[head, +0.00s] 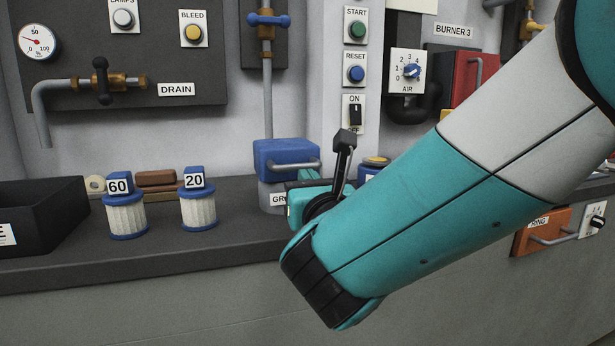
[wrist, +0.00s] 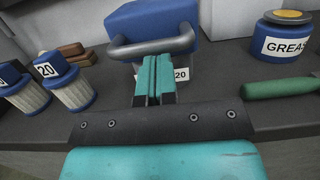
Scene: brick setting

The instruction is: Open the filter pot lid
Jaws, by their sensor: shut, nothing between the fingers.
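The filter pot is a grey pot (head: 268,196) with a blue lid (head: 287,152) sitting down on it, under a vertical pipe on the counter. The lid carries a grey bar handle (head: 290,165) on its front. In the wrist view the blue lid (wrist: 150,20) and handle (wrist: 152,46) are straight ahead of my gripper (wrist: 153,62). The fingers are shut together and empty, their tips just below the handle bar; I cannot tell whether they touch it. A label ending in 20 on the pot is partly hidden by the fingers. In the head view my arm hides most of the gripper.
Filter cartridges marked 60 (head: 124,215) and 20 (head: 198,208) stand left of the pot, with a black bin (head: 40,225) further left. A grease tin (wrist: 285,45) and a green-handled tool (wrist: 280,88) lie to the right. The counter's front edge is close below my gripper.

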